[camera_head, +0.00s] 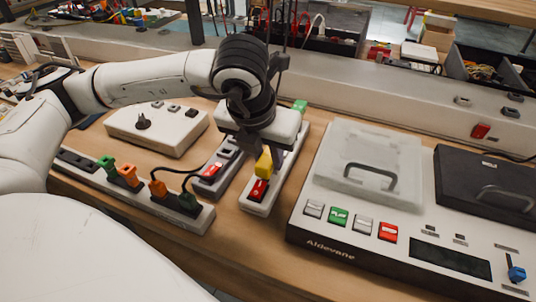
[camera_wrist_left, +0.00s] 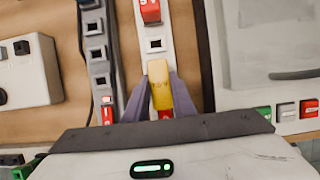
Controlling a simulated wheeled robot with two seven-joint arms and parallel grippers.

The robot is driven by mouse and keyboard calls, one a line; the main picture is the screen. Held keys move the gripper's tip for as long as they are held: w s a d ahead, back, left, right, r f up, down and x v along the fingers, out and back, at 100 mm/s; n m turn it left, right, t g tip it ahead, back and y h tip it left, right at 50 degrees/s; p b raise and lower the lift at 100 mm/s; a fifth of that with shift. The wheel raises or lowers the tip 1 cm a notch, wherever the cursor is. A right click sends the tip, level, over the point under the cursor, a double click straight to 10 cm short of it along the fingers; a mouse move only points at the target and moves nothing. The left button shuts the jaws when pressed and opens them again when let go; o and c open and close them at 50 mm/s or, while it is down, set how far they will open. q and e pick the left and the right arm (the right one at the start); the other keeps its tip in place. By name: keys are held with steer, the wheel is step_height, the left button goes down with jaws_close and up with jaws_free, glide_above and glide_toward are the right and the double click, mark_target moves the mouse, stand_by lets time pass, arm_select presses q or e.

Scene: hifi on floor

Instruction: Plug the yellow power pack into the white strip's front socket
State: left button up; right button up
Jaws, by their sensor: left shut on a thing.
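The yellow power pack (camera_head: 263,163) is held over the front part of the white strip (camera_head: 255,208), just behind its red switch (camera_head: 258,190). My left gripper (camera_head: 264,150) points down and is shut on the pack. In the left wrist view the pack (camera_wrist_left: 159,88) sits between the two fingers (camera_wrist_left: 160,95), with an empty socket of the strip (camera_wrist_left: 156,45) above it in the picture. The pack hides the socket under it, so I cannot tell whether it is seated or just above. My right gripper is not in view.
A grey strip (camera_head: 218,172) lies close on the left. A strip with green and orange plugs (camera_head: 127,175) is farther left. A white box with a knob (camera_head: 155,128) stands behind. A large device with buttons (camera_head: 338,232) stands on the right, with a narrow wood gap before it.

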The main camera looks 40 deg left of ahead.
arm_select(q)
steer(key=shift+f+b, duration=0.15)
steer(key=shift+b, duration=0.65)
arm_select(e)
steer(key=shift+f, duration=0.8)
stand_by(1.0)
arm_select(q)
steer(key=o, duration=1.1)
steer(key=shift+w+a+r+p+v, duration=0.1)
steer(key=shift+w+p+v, duration=0.2)
steer(key=shift+p+v, duration=1.5)
steer(key=shift+w+a+r+p+v, duration=0.15)
steer(key=shift+w+v, duration=0.15)
steer(key=shift+v, duration=3.25)
steer(key=shift+w+a+r+p+v, duration=0.1)
steer(key=shift+w+p+v, duration=0.5)
steer(key=shift+v, duration=2.05)
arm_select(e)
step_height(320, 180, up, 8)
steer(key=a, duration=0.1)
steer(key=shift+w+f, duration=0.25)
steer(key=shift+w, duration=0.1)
arm_select(q)
steer(key=shift+s, duration=0.25)
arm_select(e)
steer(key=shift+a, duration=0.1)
